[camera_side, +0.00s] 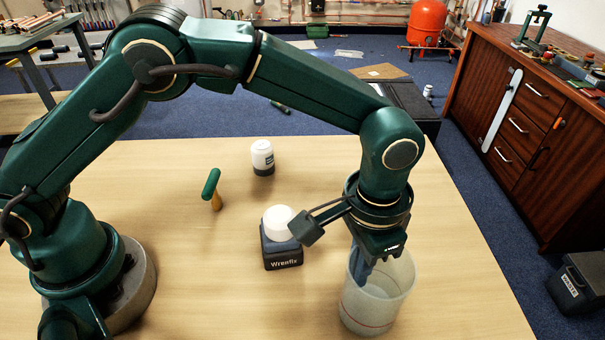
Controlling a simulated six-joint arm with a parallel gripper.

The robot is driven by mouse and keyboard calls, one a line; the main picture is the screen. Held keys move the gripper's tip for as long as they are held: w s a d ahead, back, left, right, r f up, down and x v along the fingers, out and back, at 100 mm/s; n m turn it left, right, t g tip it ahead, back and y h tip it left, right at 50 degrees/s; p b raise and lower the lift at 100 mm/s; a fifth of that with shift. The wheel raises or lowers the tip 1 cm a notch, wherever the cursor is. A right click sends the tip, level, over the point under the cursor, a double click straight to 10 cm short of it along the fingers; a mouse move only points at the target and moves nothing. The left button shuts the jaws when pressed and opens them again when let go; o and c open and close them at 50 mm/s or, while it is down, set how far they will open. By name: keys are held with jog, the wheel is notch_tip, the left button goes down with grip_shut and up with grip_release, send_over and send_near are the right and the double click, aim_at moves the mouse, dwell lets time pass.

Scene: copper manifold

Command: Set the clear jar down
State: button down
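The clear jar (378,305) is a wide, cloudy see-through container with a thin reddish line low on its wall. It is upright at the front right of the wooden table. My gripper (361,268) points down at the jar's left rim, and its blue-grey finger overlaps the upper left wall. I cannot tell whether both fingers clasp the wall, as the second finger is not clearly seen. I also cannot tell whether the jar's base touches the table.
Left of the jar stands a dark block (283,258) marked "Wrenfix" with a white round top (278,222). Farther back are a white bottle with a dark base (262,156) and a green-topped wooden-handled tool (212,187).

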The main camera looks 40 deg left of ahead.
jog(key=c, duration=1.1)
grip_release()
jog(key=shift+o, duration=0.2)
notch_tip(320, 180, up, 12)
jog(key=shift+r, duration=0.15)
jog(key=s+a+r+n+t+h, duration=0.1)
jog(key=a+r+n, duration=0.15)
jog(key=a, duration=0.45)
jog(key=s+a+r+n+t, duration=0.1)
jog(key=a+r+t, duration=0.1)
jog(key=a+r, duration=0.35)
jog(key=s+a+f+n+t+y, duration=0.1)
jog(key=s+a+f+n+t, duration=0.1)
jog(key=s+a+f, duration=0.4)
jog(key=shift+s+a+f+t, duration=0.3)
jog(key=shift+s+a, duration=1)
jog(key=shift+a, duration=0.25)
